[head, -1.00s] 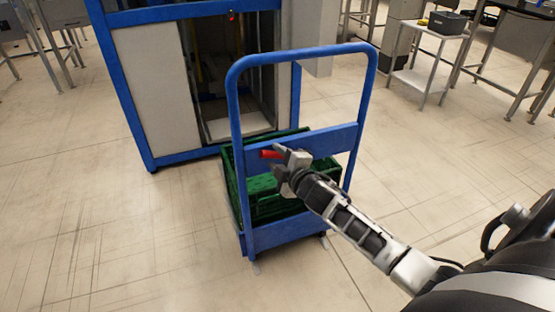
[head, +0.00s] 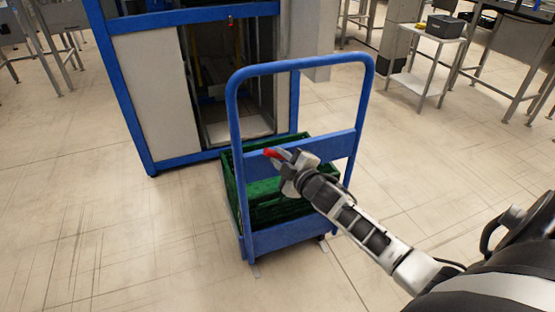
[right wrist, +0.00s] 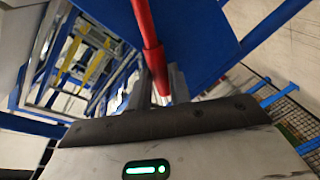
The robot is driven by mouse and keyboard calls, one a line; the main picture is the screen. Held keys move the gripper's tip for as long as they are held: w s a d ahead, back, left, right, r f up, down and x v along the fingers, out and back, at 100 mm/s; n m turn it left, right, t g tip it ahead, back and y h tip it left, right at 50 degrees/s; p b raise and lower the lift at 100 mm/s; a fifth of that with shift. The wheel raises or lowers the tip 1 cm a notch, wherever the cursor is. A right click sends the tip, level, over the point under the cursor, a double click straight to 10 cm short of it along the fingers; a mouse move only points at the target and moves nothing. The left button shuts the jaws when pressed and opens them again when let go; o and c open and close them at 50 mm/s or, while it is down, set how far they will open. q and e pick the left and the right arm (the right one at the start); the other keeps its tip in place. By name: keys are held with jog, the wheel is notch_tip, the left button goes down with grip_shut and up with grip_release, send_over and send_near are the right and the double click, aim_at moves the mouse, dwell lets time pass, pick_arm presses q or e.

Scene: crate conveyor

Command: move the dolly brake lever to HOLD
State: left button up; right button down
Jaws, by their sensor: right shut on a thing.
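The blue dolly (head: 303,66) stands in front of me with its tall push handle up. The red brake lever (head: 271,153) is at the dolly's blue crossbar, and its exposed end points up and to the left. My right gripper (head: 284,161) is shut on the lever, reaching in from the right. In the right wrist view the red lever (right wrist: 146,25) runs down between the two fingers (right wrist: 160,84). The gripper hides part of the lever, and no HOLD marking can be read. My left gripper is not in view.
A green crate (head: 229,180) sits on the dolly behind the handle. A blue-framed machine (head: 154,84) with an open bay stands behind it. A small trolley with a dark box (head: 445,25) is at the back right. The floor left of the dolly is clear.

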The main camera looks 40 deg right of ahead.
jog(key=d+r+m, duration=0.1)
jog(key=r+m+p, duration=0.1)
jog(key=d+m+p, duration=0.1)
jog(key=shift+s+d+r+t, duration=0.3)
jog(key=shift+r+t, duration=0.1)
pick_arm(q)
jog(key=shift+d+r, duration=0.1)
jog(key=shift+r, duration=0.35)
pick_arm(e)
jog(key=s+d+r+m+t, duration=0.1)
jog(key=d+m, duration=0.5)
jog(key=m, duration=0.2)
jog(key=shift+s+d+r+t, duration=0.25)
jog(key=shift+s+r+t, duration=0.05)
jog(key=shift+r, duration=0.05)
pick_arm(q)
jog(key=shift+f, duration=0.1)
pick_arm(e)
jog(key=shift+d, duration=0.1)
jog(key=c, duration=1.3)
grip_release()
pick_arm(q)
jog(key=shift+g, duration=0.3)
pick_arm(e)
jog(key=shift+s, duration=0.1)
